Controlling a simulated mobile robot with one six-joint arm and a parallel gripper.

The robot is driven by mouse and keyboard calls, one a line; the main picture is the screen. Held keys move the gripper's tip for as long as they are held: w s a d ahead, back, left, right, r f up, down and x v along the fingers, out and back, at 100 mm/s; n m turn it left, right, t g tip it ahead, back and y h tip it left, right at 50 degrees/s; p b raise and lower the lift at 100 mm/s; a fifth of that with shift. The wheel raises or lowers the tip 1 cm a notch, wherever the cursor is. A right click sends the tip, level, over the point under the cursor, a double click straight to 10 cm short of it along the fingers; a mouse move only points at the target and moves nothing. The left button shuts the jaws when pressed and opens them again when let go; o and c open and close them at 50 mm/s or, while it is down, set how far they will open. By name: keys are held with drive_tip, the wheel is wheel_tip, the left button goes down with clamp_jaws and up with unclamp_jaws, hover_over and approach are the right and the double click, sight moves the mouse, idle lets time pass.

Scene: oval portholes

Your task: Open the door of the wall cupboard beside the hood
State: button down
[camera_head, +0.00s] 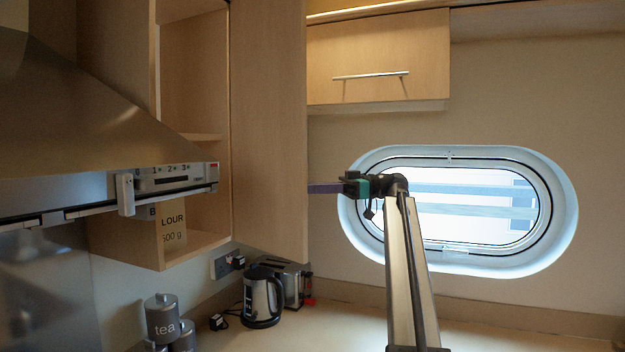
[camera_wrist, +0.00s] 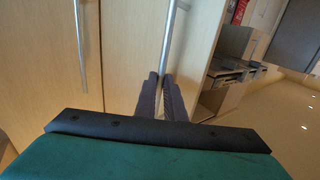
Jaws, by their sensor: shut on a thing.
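The wall cupboard (camera_head: 193,95) beside the hood (camera_head: 90,125) stands open in the head view, with its shelves and a flour packet (camera_head: 172,225) showing inside. Its pale wooden door (camera_head: 268,130) is swung well out, its inner face towards the camera. My gripper (camera_head: 326,188) reaches in from the right, and its fingertips are hidden behind the door's free edge. In the wrist view my gripper (camera_wrist: 164,88) is shut on the vertical metal door handle (camera_wrist: 169,40), near its lower end. The handle is hidden in the head view.
An oval porthole (camera_head: 570,215) is behind my arm. A closed cupboard (camera_head: 378,55) with a bar handle hangs right of the open door. A kettle (camera_head: 262,298), a toaster (camera_head: 295,280) and tea canister (camera_head: 163,318) stand on the worktop below. The worktop's right part is clear.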

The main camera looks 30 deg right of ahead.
drive_tip(key=shift+w+d+p, duration=0.1)
drive_tip(key=shift+w+p, duration=0.25)
drive_tip(key=shift+w, duration=0.2)
drive_tip(key=c, duration=2.2)
unclamp_jaws()
drive_tip(key=o, duration=0.4)
drive_tip(key=shift+w+a+f, duration=0.2)
drive_tip(key=shift+w, duration=0.15)
drive_tip(key=shift+c, duration=0.2)
drive_tip(key=shift+d, duration=0.1)
